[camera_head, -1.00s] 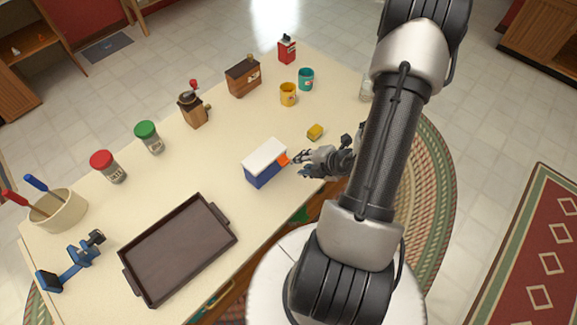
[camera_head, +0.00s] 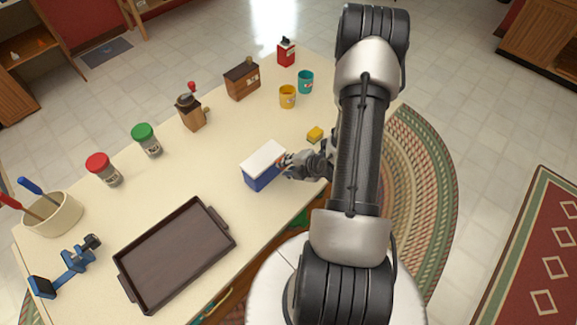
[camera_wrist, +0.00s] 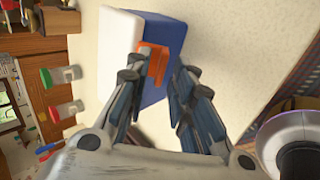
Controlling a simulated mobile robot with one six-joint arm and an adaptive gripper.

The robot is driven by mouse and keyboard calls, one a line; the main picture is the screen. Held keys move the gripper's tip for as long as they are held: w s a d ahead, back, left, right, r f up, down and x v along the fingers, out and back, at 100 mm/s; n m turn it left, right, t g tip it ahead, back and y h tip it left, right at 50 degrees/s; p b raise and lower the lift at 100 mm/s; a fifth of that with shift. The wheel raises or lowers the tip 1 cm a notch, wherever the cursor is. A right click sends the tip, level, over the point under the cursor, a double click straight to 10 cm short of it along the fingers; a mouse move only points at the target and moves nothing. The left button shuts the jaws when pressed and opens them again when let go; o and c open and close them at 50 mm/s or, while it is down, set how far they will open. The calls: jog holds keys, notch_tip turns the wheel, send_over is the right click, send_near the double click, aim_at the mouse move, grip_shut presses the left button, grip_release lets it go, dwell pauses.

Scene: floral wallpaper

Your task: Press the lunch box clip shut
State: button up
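The lunch box (camera_head: 262,177) has a blue body and a white lid and stands on the table. Its orange clip (camera_wrist: 155,62) is at the end facing my gripper. In the wrist view the lunch box (camera_wrist: 164,38) is at top centre. My gripper (camera_wrist: 158,77) is open, with one finger on either side of the clip. The left fingertip overlaps the clip's edge in the picture; I cannot tell whether it touches. In the head view my gripper (camera_head: 287,165) is right at the box's right end and mostly hides the clip.
Yellow (camera_head: 287,97) and teal (camera_head: 306,81) mugs stand farther back. A dark tray (camera_head: 175,255) lies at front left. Red-lidded (camera_head: 103,168) and green-lidded (camera_head: 146,139) jars stand left. Table around the box is clear.

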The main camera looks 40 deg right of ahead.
grip_shut()
